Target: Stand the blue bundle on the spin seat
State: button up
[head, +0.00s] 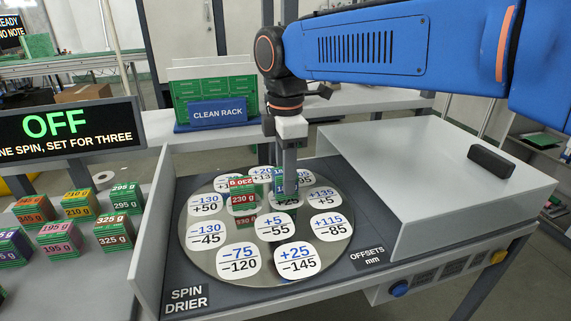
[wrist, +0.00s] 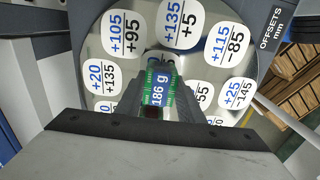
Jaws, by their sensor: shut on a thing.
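My gripper (head: 287,175) reaches down over the round spin drier plate (head: 200,243). It is shut on the blue bundle, a green board stack with a blue 186 g label, seen between the fingers in the wrist view (wrist: 158,88). In the head view the fingers hide most of this bundle. I cannot tell whether its bottom touches the plate. A red-labelled 230 g bundle (head: 243,198) stands on the plate left of my gripper. White round seats with offset numbers cover the plate, such as +5/-55 (head: 275,226) and +135/+5 (wrist: 183,22).
Several weight-labelled bundles (head: 115,234) stand at the left below a black OFF display (head: 70,130). A green clean rack (head: 215,95) is behind the drier. A grey box-shaped cover (head: 470,190) stands right of the plate. The front seats of the plate are clear.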

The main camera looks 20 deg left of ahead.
jog(key=shift+f, duration=0.3)
jog(key=shift+f, duration=0.4)
dwell(0.4)
jog(key=o, duration=1.3)
jog(key=shift+r, duration=5.05)
